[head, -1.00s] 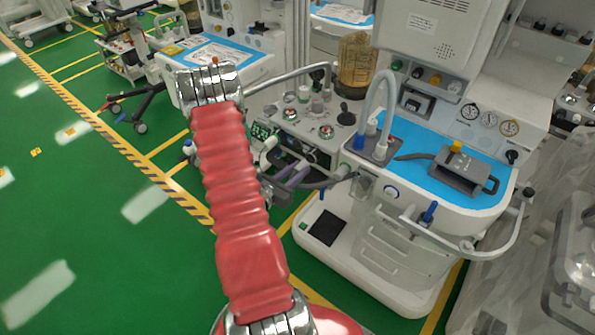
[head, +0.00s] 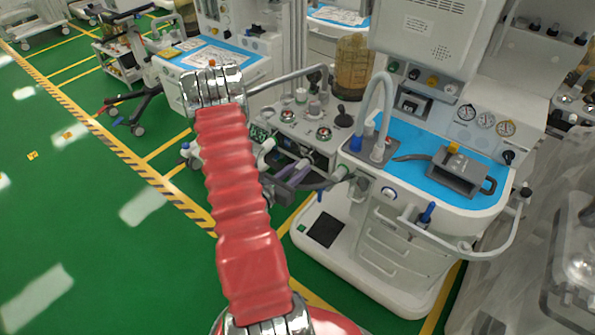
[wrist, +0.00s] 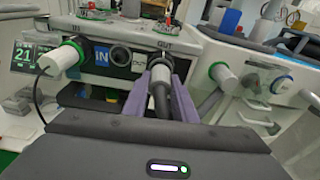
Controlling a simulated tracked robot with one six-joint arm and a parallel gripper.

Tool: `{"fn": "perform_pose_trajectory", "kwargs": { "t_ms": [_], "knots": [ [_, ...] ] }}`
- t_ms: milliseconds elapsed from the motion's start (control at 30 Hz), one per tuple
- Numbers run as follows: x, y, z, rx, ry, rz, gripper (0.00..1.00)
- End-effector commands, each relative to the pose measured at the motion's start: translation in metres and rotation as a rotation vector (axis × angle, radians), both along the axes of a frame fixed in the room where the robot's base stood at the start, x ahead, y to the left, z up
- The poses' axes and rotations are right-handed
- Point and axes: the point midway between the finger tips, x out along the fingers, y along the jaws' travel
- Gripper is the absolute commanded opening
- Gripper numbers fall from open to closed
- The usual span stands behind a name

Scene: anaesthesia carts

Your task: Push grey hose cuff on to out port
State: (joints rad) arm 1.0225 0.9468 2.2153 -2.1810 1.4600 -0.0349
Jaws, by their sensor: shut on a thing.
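My gripper (wrist: 159,90) has two purple fingers closed around the grey hose cuff (wrist: 160,73), right under the OUT label in the wrist view. The cuff points at the panel where the out port sits; cuff and fingers hide most of that port, so I cannot tell whether the cuff is on it or just before it. A dark hose (wrist: 184,103) runs back from the cuff between the fingers. In the head view, my gripper (head: 292,172) is at the cart's front, partly hidden by my red arm.
Left of the cuff are a dark round port (wrist: 121,55) by the IN label and a white connector (wrist: 62,58) with a green ring. Another white, green-ringed connector (wrist: 222,74) is close on the right. The cart's blue top (head: 410,140) holds a grey device (head: 458,172).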

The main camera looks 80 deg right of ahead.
Motion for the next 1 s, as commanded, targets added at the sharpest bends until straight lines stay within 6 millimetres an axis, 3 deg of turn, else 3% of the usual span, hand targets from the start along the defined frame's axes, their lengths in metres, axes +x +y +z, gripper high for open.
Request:
{"fn": "perform_pose_trajectory", "kwargs": {
  "t_ms": [567,600,867,1000],
  "knots": [
    [-0.0045,-0.0097,0.0001,0.0,0.0,0.0,0.03],
    [-0.0043,-0.0095,0.0001,0.0,0.0,0.0,0.28],
    [-0.0042,-0.0092,0.0001,0.0,0.0,0.0,0.46],
    [-0.0041,-0.0091,0.0001,0.0,0.0,0.0,0.47]
  ]
}}
